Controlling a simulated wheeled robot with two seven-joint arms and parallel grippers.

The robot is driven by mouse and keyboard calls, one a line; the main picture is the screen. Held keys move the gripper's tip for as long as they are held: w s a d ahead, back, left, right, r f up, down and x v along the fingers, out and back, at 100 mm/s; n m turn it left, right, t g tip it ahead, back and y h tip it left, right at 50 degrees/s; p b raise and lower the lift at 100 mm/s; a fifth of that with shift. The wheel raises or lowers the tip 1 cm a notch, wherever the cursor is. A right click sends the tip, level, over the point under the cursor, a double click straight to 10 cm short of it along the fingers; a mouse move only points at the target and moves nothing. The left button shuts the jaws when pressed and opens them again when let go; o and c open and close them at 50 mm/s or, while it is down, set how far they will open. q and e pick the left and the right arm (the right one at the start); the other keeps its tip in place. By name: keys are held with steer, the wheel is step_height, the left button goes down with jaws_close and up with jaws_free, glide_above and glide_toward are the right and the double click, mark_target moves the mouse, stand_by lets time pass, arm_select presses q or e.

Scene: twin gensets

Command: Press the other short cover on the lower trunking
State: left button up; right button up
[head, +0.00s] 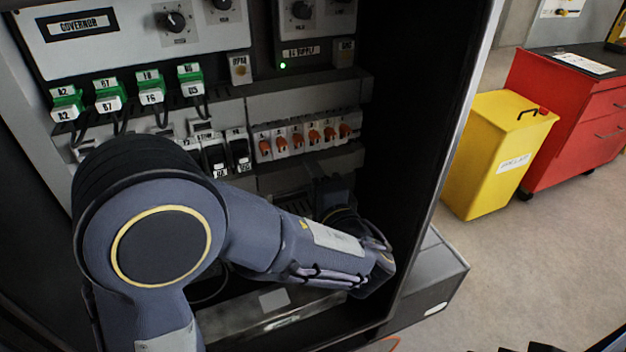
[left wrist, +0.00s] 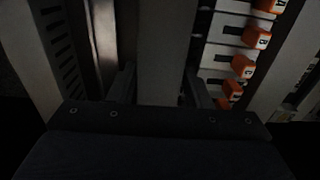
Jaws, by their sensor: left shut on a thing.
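My left gripper (left wrist: 160,92) has its two fingers on either side of a plain grey strip in the left wrist view. The strip, which looks like a short trunking cover (left wrist: 161,45), runs away from me between them. In the head view my left forearm crosses the cabinet, and the fingertips are hidden in shadow beneath the orange-switch row. The lower trunking (head: 312,161) shows there as a grey band, with dark slotted parts below it. A slotted wall (left wrist: 57,45) stands left of the gripper in the wrist view. Whether the cover touches or sits flush cannot be told.
Orange-switched breakers (head: 304,137) sit just above the lower trunking, close to the gripper's right in the wrist view. Green terminal plugs (head: 110,93) hang higher left. The cabinet's right side wall (head: 410,130) is near my forearm. A yellow bin (head: 495,150) stands outside.

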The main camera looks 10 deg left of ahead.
arm_select(q)
steer(key=shift+w+a+b, duration=0.2)
steer(key=shift+w+b, duration=0.1)
steer(key=shift+b, duration=0.1)
stand_by(1.1)
steer(key=o, duration=1.3)
steer(key=shift+r, duration=0.1)
steer(key=v, duration=0.8)
steer(key=shift+f, duration=0.25)
